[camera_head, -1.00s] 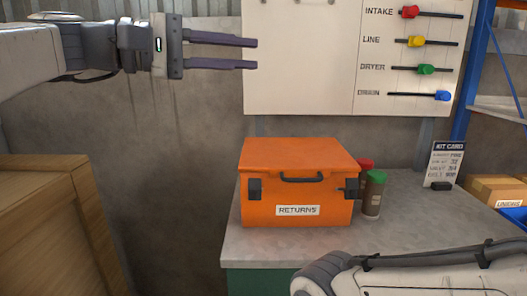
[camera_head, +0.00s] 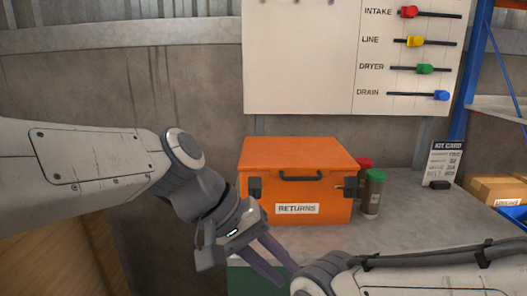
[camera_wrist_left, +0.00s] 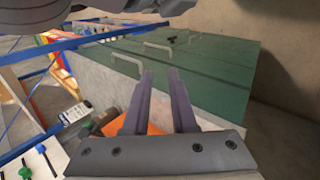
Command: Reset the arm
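My left gripper (camera_head: 280,262) is low in front of the orange RETURNS box (camera_head: 297,180), near the bench's front edge and pointing down and to the right. In the left wrist view its two fingers (camera_wrist_left: 160,88) stand apart with nothing between them. Part of the orange box shows behind them in that view (camera_wrist_left: 150,130). The box is closed, with a dark handle and latches. My other arm crosses the bottom right of the head view, and its gripper is out of the picture.
The grey bench (camera_head: 420,222) has green drawers (camera_wrist_left: 200,70) below. Red- and green-capped bottles (camera_head: 372,192) stand right of the box. A kit card (camera_head: 442,163) and a cardboard box (camera_head: 495,189) are farther right. A wall board (camera_head: 300,60) holds coloured sliders. A wooden crate (camera_head: 50,255) is at lower left.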

